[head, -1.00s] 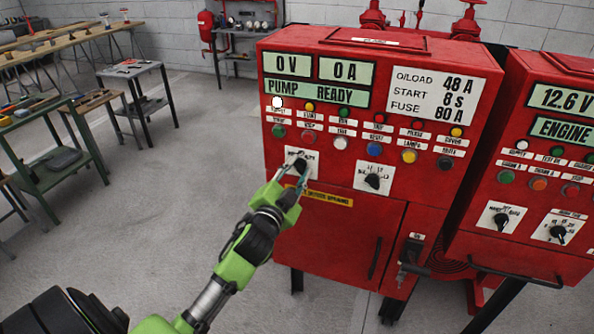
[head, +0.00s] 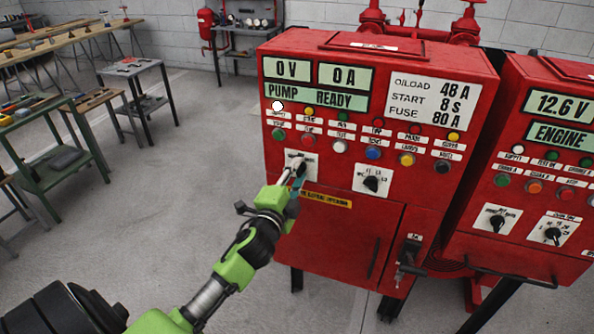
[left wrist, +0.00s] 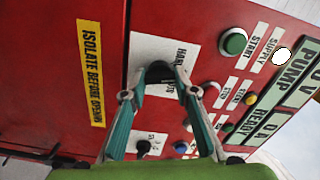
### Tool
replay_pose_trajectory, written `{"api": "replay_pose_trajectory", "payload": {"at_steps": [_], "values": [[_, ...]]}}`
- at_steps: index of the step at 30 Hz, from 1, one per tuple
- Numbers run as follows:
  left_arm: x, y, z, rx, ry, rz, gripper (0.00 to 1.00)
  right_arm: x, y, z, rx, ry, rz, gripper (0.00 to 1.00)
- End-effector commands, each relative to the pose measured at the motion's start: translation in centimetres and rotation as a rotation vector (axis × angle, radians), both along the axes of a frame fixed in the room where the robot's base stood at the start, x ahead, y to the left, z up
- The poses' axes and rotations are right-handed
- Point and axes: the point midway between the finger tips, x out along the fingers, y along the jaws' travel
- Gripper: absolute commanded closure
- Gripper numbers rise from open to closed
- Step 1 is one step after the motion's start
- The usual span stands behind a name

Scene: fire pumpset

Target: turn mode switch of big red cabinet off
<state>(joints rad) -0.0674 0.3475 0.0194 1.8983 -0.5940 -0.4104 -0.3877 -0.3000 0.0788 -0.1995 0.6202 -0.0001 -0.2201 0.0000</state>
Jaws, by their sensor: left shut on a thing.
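The big red cabinet (head: 340,230) stands in the middle of the head view, its front panel facing me. Its mode switch, a black knob on a white plate (head: 308,160), is mostly covered by my left gripper (head: 298,175). In the left wrist view the knob (left wrist: 158,72) sits between the two teal fingertips of the left gripper (left wrist: 158,84), which are closed on it. The plate (left wrist: 155,50) shows partly hidden letters, and the knob's exact pointing is hidden. My right gripper is in neither view.
A second selector knob (head: 371,183) sits just right of the mode switch. Buttons such as the green one (head: 278,135) lie above. A yellow warning label (head: 326,199) is below. Another red cabinet (head: 530,215) stands at right. Open floor (head: 190,180) lies left.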

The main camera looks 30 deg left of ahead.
Motion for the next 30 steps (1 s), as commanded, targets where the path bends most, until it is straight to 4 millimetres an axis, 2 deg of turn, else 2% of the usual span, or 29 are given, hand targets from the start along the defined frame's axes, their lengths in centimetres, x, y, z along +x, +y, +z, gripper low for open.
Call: {"api": "replay_pose_trajectory", "payload": {"at_steps": [13,30], "values": [[0.0,-0.04,-0.08,0.231,0.057,0.0,0.94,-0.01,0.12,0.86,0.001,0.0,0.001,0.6],[-0.01,-0.05,-0.17,0.264,0.065,-0.001,0.94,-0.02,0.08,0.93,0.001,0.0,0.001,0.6]]}}
